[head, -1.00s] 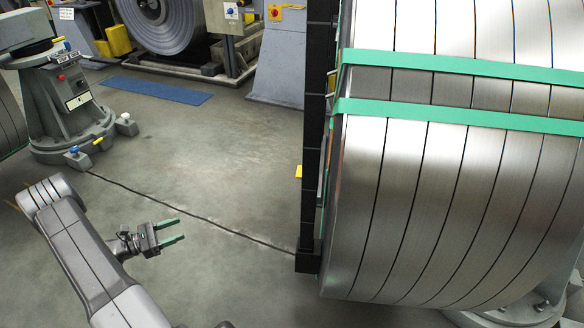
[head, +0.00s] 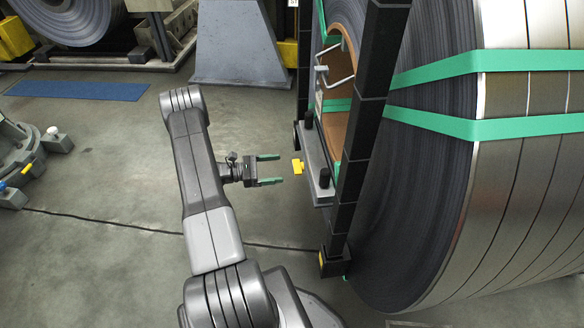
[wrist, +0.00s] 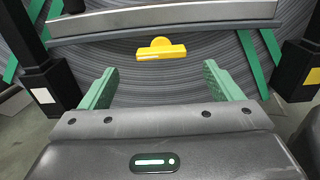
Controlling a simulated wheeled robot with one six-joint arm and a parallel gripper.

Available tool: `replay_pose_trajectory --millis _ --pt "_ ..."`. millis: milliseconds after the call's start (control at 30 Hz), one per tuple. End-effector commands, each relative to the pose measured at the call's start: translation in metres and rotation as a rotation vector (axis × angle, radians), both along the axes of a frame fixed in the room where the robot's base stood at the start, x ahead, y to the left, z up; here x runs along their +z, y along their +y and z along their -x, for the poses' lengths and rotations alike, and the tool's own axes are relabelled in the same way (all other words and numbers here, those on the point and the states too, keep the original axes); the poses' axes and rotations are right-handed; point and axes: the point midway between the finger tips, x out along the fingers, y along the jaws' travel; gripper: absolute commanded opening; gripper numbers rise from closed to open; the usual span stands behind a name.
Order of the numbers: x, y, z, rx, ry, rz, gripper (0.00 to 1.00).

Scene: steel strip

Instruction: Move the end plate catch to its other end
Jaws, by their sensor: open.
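A yellow tab (head: 297,166), apparently the end plate catch, sticks out from the grey bar (head: 316,165) on the coil's end frame. In the wrist view the yellow catch (wrist: 161,50) is a flat bar with a rounded bump on top, centred just below the grey bar (wrist: 170,20). My gripper (head: 280,168) is open and empty, its green fingers pointing at the catch with a small gap. In the wrist view the fingertips (wrist: 159,70) stand either side of the catch's line, short of it. How the catch is fixed cannot be seen.
Black posts (head: 355,130) of the end frame stand by the large steel coil (head: 490,190), which has green straps (head: 530,62). A white bent handle (head: 338,65) is above the bar. Floor (head: 110,190) to the left is open.

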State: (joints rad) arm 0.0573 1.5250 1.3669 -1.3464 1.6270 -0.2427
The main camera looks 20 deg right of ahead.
Motion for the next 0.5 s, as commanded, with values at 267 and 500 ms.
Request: replay_pose_trajectory --millis 267,500 --pt "-0.001 -0.048 0.015 -0.002 0.001 0.000 0.85" --pt "0.000 -0.062 0.019 0.000 0.000 0.000 0.85"
